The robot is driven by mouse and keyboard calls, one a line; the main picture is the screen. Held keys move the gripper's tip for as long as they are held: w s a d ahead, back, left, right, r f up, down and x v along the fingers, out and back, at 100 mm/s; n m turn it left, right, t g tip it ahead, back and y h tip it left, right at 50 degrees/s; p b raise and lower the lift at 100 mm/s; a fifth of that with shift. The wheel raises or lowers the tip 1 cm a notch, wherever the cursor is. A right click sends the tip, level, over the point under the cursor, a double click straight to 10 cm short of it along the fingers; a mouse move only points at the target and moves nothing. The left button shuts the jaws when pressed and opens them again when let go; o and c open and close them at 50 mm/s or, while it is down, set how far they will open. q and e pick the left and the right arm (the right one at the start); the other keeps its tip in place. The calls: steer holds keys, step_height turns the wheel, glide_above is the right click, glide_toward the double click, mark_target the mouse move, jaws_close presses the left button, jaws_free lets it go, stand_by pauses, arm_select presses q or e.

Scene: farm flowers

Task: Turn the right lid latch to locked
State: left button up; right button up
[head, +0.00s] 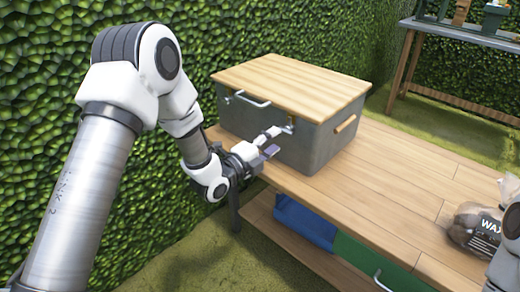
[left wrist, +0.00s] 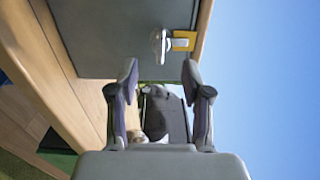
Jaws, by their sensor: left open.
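A grey box (head: 310,148) with a closed wooden lid (head: 295,82) stands on the workbench. The right lid latch (head: 289,125) is on the front face, just under the lid. In the left wrist view this latch (left wrist: 160,45) is a pale metal lever beside a yellow plate (left wrist: 184,41). My left gripper (head: 269,143) is at the box's front, close to the right latch. In the left wrist view its open fingers (left wrist: 160,78) are spread and empty, with the latch ahead of them and apart from them. My right gripper is out of view.
A metal handle (head: 249,99) sticks out of the box's front. The workbench (head: 400,175) is clear right of the box up to a brown sack (head: 475,226). A blue bin (head: 303,222) sits below the bench top. A hedge (head: 50,90) stands behind.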

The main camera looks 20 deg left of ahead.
arm_select(q)
steer(key=v, duration=0.6)
steer(key=shift+s, duration=0.4)
steer(key=shift+a, duration=0.1)
steer(key=s+d+f+n+g+y, duration=0.15)
steer(key=s+f+g, duration=0.4)
steer(key=f, duration=0.75)
steer(key=s+d+f+n+g+y, duration=0.1)
steer(key=s+d+f+n+g, duration=0.15)
steer(key=s+f, duration=0.8)
steer(key=s+a+f+n+g+y, duration=0.2)
steer(key=s+f+n+g, duration=0.3)
steer(key=s+f+n, duration=0.25)
steer(key=s+a+f+n+g+y, duration=0.1)
steer(key=s+a+n+g+y, duration=0.2)
steer(key=s+n, duration=0.75)
step_height(320, 180, up, 21)
steer(key=g+h+p, duration=0.1)
steer(key=p, duration=2)
steer(key=shift+w+d+n, duration=0.3)
steer(key=shift+w, duration=0.15)
